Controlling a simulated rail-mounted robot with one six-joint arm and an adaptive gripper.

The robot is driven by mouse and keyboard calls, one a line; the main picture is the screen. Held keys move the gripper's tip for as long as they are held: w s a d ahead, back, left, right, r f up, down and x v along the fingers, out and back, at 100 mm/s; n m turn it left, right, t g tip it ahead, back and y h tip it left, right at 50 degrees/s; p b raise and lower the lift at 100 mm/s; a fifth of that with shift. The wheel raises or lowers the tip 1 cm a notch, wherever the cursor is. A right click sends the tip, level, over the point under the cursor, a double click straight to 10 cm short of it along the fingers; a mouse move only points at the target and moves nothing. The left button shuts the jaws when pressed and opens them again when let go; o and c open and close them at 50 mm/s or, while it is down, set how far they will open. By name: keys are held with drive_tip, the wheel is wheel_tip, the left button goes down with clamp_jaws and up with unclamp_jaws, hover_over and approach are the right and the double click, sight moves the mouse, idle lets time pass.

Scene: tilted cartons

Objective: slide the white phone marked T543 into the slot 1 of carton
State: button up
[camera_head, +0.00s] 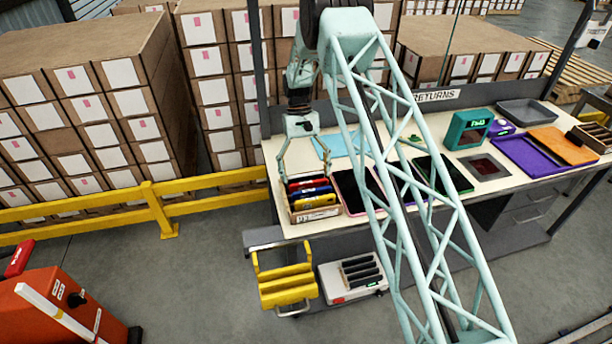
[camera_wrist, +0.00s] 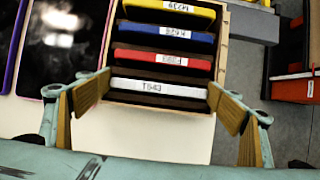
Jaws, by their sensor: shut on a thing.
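The white phone marked T543 (camera_wrist: 158,87) lies between my gripper's two fingertips in the wrist view, with its label upside down. My gripper (camera_head: 306,177) is shut on its two short ends, over the far end of the carton (camera_head: 314,214). The carton also shows in the wrist view (camera_wrist: 222,45). The phone lines up beside the red phone (camera_wrist: 160,60) at the carton's end; how deep it sits I cannot tell. A blue phone (camera_wrist: 165,36) and a yellow phone (camera_wrist: 168,10) stand in the other slots.
A dark tablet in a pink case (camera_head: 357,192) lies right beside the carton on the returns table. A light blue sheet (camera_head: 343,143) lies behind. A yellow bin (camera_head: 287,290) and a grey-white box (camera_head: 352,276) stand below the table's front edge.

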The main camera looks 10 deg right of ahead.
idle(0.3)
drive_tip(key=o, duration=0.8)
drive_tip(key=shift+o, duration=0.2)
drive_tip(key=v, duration=1.2)
drive_tip(key=shift+r, duration=0.15)
wheel_tip(320, 180, up, 7)
drive_tip(key=p, duration=0.4)
idle(0.9)
drive_tip(key=shift+a, duration=0.1)
